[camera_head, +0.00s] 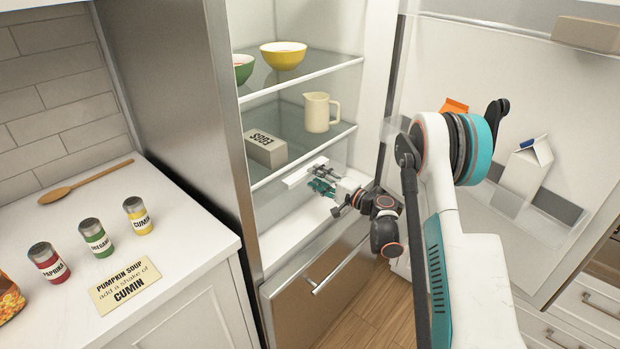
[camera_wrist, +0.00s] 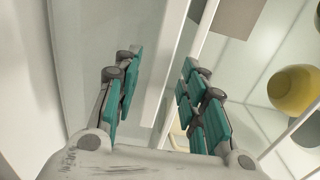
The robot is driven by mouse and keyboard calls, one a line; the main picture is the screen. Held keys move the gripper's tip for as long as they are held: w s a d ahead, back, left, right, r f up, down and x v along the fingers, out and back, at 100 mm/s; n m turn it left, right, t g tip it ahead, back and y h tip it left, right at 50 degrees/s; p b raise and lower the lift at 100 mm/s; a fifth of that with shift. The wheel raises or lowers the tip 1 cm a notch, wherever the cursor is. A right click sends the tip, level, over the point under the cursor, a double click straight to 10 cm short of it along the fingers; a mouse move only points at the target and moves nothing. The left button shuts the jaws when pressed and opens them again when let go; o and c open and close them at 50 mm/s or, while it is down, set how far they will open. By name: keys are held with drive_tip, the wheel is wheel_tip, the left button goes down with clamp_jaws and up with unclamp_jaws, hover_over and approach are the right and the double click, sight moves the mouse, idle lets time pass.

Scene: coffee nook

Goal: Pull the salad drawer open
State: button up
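The salad drawer (camera_head: 283,208) is a pale, clear-fronted box low inside the open fridge, under the lower glass shelf. It looks shut. Its white bar handle (camera_head: 300,174) runs along the top of its front. My gripper (camera_head: 320,181) is at the right part of this handle, partly covering it. In the wrist view, my gripper (camera_wrist: 160,85) is open, with teal finger pads apart on either side of the pale handle bar (camera_wrist: 180,55). I cannot tell whether either pad touches the bar.
The open fridge door (camera_head: 470,75) is to the right. A steel drawer (camera_head: 318,290) is below. The counter (camera_head: 180,215) is left.

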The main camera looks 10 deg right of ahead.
sight(310, 176)
drive_tip(key=shift+b+x, duration=0.4)
drive_tip(key=shift+x, duration=1.45)
clamp_jaws()
